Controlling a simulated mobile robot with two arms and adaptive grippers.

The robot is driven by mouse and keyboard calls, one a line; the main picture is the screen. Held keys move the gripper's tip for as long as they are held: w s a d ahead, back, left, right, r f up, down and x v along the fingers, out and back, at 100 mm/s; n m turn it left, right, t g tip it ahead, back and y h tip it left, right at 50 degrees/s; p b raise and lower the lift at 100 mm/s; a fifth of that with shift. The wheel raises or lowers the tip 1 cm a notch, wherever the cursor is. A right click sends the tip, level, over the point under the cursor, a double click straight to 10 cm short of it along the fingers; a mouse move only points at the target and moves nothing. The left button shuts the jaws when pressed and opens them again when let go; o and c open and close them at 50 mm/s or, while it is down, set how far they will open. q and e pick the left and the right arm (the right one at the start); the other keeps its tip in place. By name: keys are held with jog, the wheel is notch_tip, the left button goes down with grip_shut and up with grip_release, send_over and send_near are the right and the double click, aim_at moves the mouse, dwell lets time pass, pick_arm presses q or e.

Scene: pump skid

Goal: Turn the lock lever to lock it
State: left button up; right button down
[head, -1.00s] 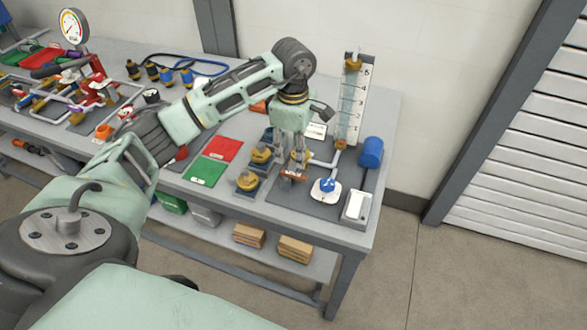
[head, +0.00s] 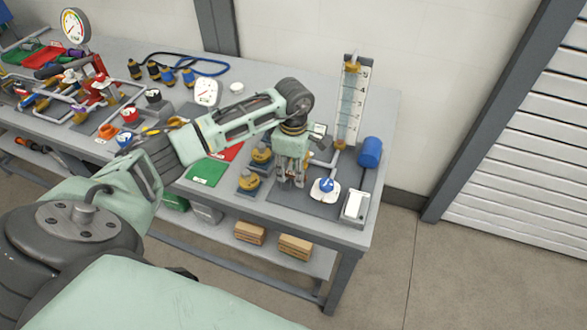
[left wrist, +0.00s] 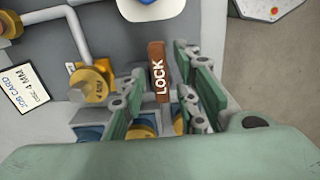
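The lock lever (left wrist: 158,72) is a brown bar with LOCK in white letters, seen in the left wrist view. It points up the picture, and its lower end runs down between my fingers. My left gripper (head: 289,182) is over the right end of the bench in the head view, fingers pointing down. In the left wrist view its fingers stand apart, one on each side of the lever, with a visible gap on the right; contact on the left cannot be told. In the head view the gripper hides the lever. My right gripper is not in view.
A brass valve (left wrist: 92,85) on a pipe is left of the lever. Close by are a white plate with a blue knob (head: 326,186), a white box (head: 355,205), a blue cylinder (head: 370,152) and a tall level gauge (head: 351,105). Brass knobs (head: 249,180) stand to the left.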

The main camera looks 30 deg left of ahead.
pick_arm(q)
grip_shut()
jog(key=shift+s+f+m+b, duration=0.1)
jog(key=shift+m+b, duration=0.4)
jog(key=shift+b, duration=0.35)
jog(key=m+b, duration=0.2)
jog(key=s+m+b, duration=0.1)
jog(key=m+b, duration=0.4)
jog(key=b, duration=0.1)
jog(key=shift+s+a+f+m, duration=0.1)
jog(key=shift+s+a+m, duration=0.1)
jog(key=shift+s+m, duration=0.1)
jog(key=m+b, duration=0.2)
jog(key=m, duration=0.1)
jog(key=m+b, duration=0.1)
jog(key=b, duration=0.1)
jog(key=shift+s+a+m, duration=0.3)
jog(key=shift+s, duration=0.05)
jog(key=shift+s+a+r+m+b, duration=0.15)
jog(key=shift+m+b, duration=0.3)
jog(key=shift+m, duration=0.3)
jog(key=shift+a+m+b, duration=0.1)
jog(key=shift+m+b, duration=0.35)
jog(key=shift+m, duration=0.35)
jog(key=shift+s+a+r+m+b, duration=0.15)
jog(key=shift+m+b, duration=0.3)
jog(key=shift+m, duration=0.3)
jog(key=shift+w, duration=0.1)
jog(key=shift+o, duration=1.3)
grip_release()
